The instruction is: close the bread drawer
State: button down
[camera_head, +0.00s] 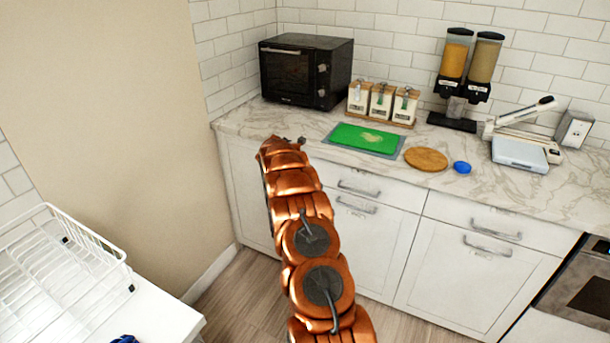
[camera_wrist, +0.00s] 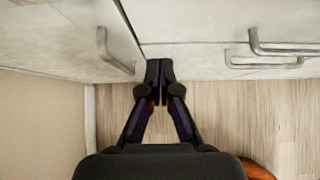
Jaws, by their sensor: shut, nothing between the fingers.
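No drawer carries a readable bread label, so I cannot tell which one is the bread drawer. In the head view, a drawer front (camera_head: 390,188) under the counter's middle and another drawer front (camera_head: 535,232) to its right look flush. My gripper (camera_wrist: 160,72) shows in the wrist view with its fingertips together and nothing between them. It is close to the lower edge of a white cabinet front (camera_wrist: 190,62); contact is unclear. A second, angled front (camera_wrist: 60,45) with its own handle (camera_wrist: 115,52) is on the left. My arm hides part of the cabinets in the head view.
The counter holds a black microwave (camera_head: 305,70), jars (camera_head: 382,102), a green board (camera_head: 365,138), a round wooden board (camera_head: 426,158) and cereal dispensers (camera_head: 468,65). A white dish rack (camera_head: 60,270) stands lower left. Wooden floor (camera_head: 245,295) is clear between.

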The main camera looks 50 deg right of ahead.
jog(key=b+v, duration=0.2)
jog(key=v, duration=0.6)
jog(key=shift+a, duration=0.1)
